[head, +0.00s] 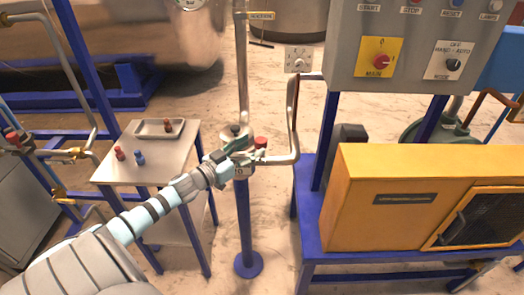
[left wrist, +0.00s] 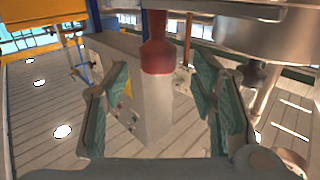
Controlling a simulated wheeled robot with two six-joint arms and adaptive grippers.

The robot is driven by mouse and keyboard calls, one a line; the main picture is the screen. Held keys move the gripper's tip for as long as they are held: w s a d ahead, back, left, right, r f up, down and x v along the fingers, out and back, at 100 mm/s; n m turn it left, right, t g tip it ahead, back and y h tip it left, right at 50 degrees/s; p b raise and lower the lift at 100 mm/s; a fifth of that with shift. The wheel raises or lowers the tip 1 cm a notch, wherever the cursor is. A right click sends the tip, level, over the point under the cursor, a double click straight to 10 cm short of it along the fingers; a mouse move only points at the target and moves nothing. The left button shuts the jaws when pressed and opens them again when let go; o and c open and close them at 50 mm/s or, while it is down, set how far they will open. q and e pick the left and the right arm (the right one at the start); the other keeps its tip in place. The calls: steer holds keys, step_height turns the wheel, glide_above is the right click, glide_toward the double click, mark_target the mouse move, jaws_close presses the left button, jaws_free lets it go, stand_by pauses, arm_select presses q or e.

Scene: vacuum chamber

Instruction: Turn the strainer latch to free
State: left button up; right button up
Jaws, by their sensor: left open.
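A small red knob (head: 260,142), which appears to be the strainer latch's handle, sits on the pipework at the centre of the head view. In the left wrist view the red knob (left wrist: 157,57) is large, with a paler reddish neck above it. My left gripper (head: 248,156) reaches the pipe fitting from the left, close to the knob. Its two green-padded fingers (left wrist: 162,105) are spread, with the knob between and beyond them in the picture; I see no contact. The latch's base is largely hidden by the gripper. My right gripper is not in view.
A grey control panel (head: 405,40) and a yellow cabinet (head: 375,200) stand to the right. A metal side table (head: 150,170) with a tray (head: 160,128) and small red and blue pieces stands left. A vertical pipe (head: 242,70) rises behind the gripper.

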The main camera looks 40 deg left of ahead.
mark_target(258, 142)
arm_select(q)
steer(key=shift+w+d+r+p, duration=0.15)
steer(key=shift+w+p, duration=0.1)
steer(key=shift+w, duration=0.3)
steer(key=shift+w+r+p, duration=0.1)
steer(key=shift+w+p, duration=0.1)
steer(key=shift+w, duration=0.3)
steer(key=shift+w+d+r, duration=0.1)
steer(key=shift+w+r, duration=0.1)
steer(key=shift+w, duration=0.3)
steer(key=shift+w+d+p, duration=0.1)
steer(key=shift+w+p, duration=0.2)
steer(key=shift+w, duration=0.05)
steer(key=shift+w+d, duration=0.1)
steer(key=shift+w, duration=0.1)
steer(key=shift+w+f, duration=0.25)
jaws_close()
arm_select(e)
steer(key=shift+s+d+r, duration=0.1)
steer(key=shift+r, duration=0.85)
